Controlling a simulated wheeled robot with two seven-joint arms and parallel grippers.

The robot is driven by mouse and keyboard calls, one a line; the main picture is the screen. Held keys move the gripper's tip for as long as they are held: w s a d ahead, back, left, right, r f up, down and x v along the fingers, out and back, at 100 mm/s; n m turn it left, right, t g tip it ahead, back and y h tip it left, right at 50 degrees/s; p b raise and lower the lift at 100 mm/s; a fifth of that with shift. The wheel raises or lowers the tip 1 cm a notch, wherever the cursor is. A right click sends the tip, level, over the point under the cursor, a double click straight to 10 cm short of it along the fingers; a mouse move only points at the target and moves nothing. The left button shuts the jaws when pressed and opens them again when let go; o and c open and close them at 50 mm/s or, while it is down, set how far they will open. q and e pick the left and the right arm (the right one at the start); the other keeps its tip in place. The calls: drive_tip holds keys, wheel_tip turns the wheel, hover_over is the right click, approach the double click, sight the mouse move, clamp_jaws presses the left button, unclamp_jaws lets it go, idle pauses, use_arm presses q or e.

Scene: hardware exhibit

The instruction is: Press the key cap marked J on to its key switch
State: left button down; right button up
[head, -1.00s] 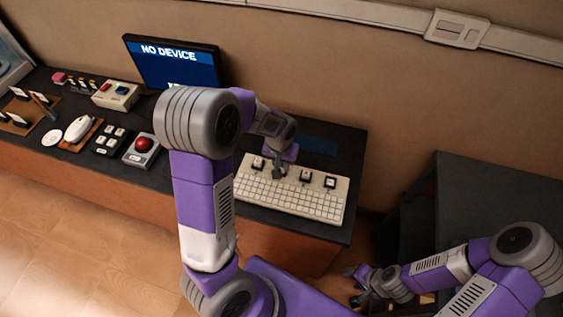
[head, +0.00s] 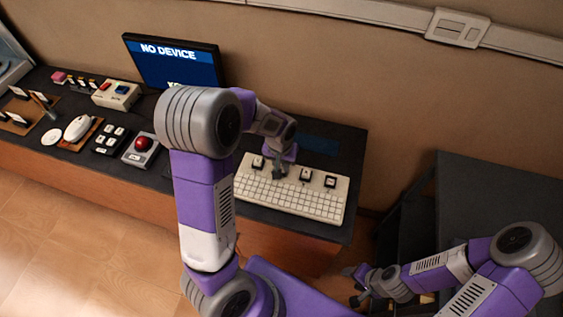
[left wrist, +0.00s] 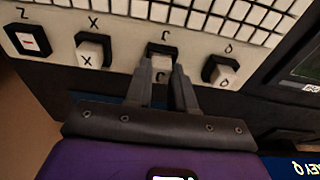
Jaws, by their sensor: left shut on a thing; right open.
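The white keyboard (head: 290,198) lies on the dark bench top, with a row of larger key places along its back edge. My left gripper (left wrist: 162,66) is shut on the white key cap marked J (left wrist: 160,76), over the second place from the left in the head view. In the left wrist view the letters are upside down. The fingers partly cover the cap, and I cannot tell how far down it sits on its switch. My right gripper (head: 357,286) is open and empty, low at the right, away from the keyboard.
Beside the J are the X key (left wrist: 90,50) and the Q key (left wrist: 222,70); the Z place (left wrist: 34,40) shows a red mark. The monitor (head: 172,62) reads NO DEVICE. A red button box (head: 141,148) and a mouse (head: 78,128) stand to the left.

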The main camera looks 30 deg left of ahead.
use_arm(q)
drive_tip(key=shift+f, duration=0.2)
drive_tip(key=shift+c, duration=2)
unclamp_jaws()
drive_tip(key=shift+r, duration=0.1)
drive_tip(key=shift+r+p, duration=2.8)
drive_tip(key=shift+r, duration=0.7)
drive_tip(key=shift+f, duration=0.1)
